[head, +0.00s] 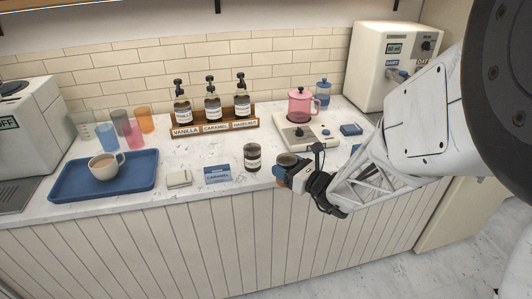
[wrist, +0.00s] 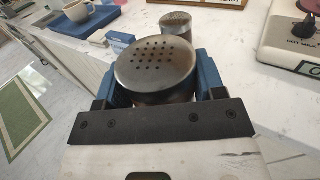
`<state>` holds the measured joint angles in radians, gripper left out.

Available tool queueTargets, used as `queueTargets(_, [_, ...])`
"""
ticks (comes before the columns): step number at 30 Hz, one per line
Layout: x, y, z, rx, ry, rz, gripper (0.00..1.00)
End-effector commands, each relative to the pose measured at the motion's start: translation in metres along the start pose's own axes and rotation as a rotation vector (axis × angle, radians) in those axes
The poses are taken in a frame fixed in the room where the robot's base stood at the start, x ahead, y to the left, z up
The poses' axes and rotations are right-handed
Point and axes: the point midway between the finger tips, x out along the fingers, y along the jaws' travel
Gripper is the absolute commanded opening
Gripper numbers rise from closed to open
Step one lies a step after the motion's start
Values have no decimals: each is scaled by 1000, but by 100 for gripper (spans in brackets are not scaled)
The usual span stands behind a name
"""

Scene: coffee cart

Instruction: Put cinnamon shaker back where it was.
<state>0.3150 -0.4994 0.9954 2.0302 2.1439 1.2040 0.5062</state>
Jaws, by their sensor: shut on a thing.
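My gripper (head: 284,172) is shut on a shaker (head: 287,159) near the front edge of the counter, right of the middle in the head view. In the wrist view the shaker's round, perforated metal lid (wrist: 155,62) sits between the blue fingers of my gripper (wrist: 160,85). The held shaker looks roughly upright; its label is hidden, and I cannot tell whether its base touches the counter. A second, dark shaker (head: 252,158) with a pale label stands upright on the counter just left of my gripper. Its perforated lid (wrist: 176,20) shows beyond the held one in the wrist view.
A blue CARAMEL card (head: 217,174) and a small pale block (head: 179,179) lie left of the dark shaker. A blue tray (head: 70,190) holds a cup. Behind stand a syrup rack (head: 215,127) and a plate (head: 305,143) with a pink pitcher (head: 300,105). Counter between is clear.

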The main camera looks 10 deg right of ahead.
Motion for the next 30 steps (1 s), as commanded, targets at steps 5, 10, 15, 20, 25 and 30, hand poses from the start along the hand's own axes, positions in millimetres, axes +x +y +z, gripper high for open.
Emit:
queueTargets(5, [1,-1,0,0,0,0,36])
queueTargets(10, [10,-7,-1,0,0,0,36])
queueTargets(15, [28,-21,-3,0,1,0,36])
queueTargets(20, [49,-37,-6,0,1,0,37])
queueTargets(25, [72,-54,-8,0,0,1,37])
queueTargets(30, [93,-71,-11,0,1,-1,37])
